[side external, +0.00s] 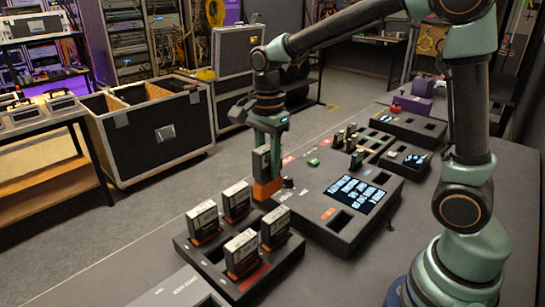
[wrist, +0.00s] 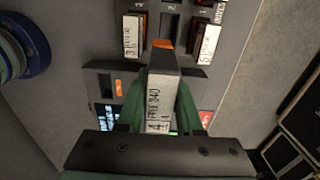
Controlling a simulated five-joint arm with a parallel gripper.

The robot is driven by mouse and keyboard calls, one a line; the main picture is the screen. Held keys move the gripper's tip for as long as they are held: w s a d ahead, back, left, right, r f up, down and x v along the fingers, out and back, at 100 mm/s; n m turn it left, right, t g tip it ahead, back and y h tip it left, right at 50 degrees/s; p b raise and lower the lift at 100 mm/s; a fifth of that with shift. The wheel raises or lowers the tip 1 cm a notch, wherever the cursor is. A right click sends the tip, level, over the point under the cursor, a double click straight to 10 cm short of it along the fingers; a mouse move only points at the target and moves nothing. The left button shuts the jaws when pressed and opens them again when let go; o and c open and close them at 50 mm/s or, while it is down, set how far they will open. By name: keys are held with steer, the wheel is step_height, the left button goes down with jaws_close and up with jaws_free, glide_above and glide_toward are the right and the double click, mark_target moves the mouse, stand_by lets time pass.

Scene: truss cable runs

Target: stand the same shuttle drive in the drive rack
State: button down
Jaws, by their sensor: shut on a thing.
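My gripper (side external: 268,132) is shut on a dark shuttle drive (side external: 262,163) with an orange end, held upright near the left edge of the console. In the wrist view the held drive (wrist: 158,95) has a white label with printed writing and sits between the green fingers of my gripper (wrist: 160,110). The dark drive rack (side external: 224,270) lies front left of it, with several white-and-black drives standing in it. In the wrist view an empty slot (wrist: 171,28) shows beyond the held drive, between neighbouring labelled drives. Whether the held drive's lower end touches anything is unclear.
The console (side external: 338,230) with a lit screen (side external: 355,193) stands right of the gripper. Further trays (side external: 410,122) and a purple object (side external: 421,86) lie at the back. An open road case (side external: 150,130) stands on the floor beyond the table. Bare table lies left of the rack.

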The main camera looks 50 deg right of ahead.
mark_target(254, 197)
steer(key=a, duration=0.1)
steer(key=w+a+f, duration=0.1)
steer(key=a+f, duration=0.1)
steer(key=shift+w+f, duration=0.1)
steer(key=shift+w, duration=0.15)
steer(key=shift+f, duration=3.1)
steer(key=shift+f, duration=2.2)
stand_by(0.5)
steer(key=shift+c, duration=2.4)
jaws_free()
steer(key=o, duration=0.3)
steer(key=shift+r, duration=0.1)
